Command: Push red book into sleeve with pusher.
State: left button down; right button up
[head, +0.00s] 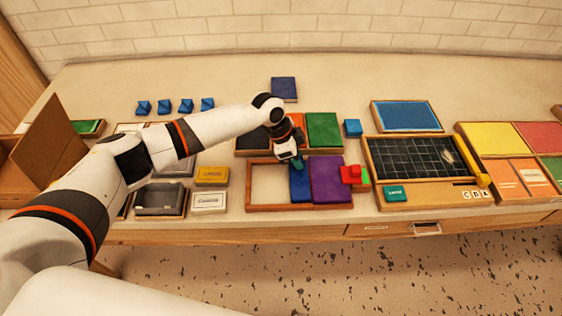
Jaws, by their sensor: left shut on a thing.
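My left gripper (292,157) is over the wooden tray (250,207), pointing down. It is shut on a small dark teal piece that I take for the pusher (297,166), mostly hidden by the fingers. The piece is over or against a blue book (301,184); I cannot tell if they touch. A purple book (330,180) lies right of the blue one. An orange-red panel (298,121), possibly the red book, is partly hidden behind my left wrist. I cannot make out which thing is the sleeve. My right gripper is not in view.
The tray's left part is bare. A green panel (324,129) lies behind it, and red blocks (351,174) sit at its right. A chalkboard tray (412,157) is further right. Several blue blocks (186,105) stand at the back left. The table's back strip is largely clear.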

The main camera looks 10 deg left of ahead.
pick_arm(q)
jog(key=shift+w+d+r, duration=0.1)
jog(key=shift+d, duration=0.2)
jog(key=c, duration=1.2)
grip_release()
jog(key=shift+d, duration=0.1)
jog(key=b+v, duration=0.2)
jog(key=v, duration=0.9)
jog(key=shift+r, duration=0.4)
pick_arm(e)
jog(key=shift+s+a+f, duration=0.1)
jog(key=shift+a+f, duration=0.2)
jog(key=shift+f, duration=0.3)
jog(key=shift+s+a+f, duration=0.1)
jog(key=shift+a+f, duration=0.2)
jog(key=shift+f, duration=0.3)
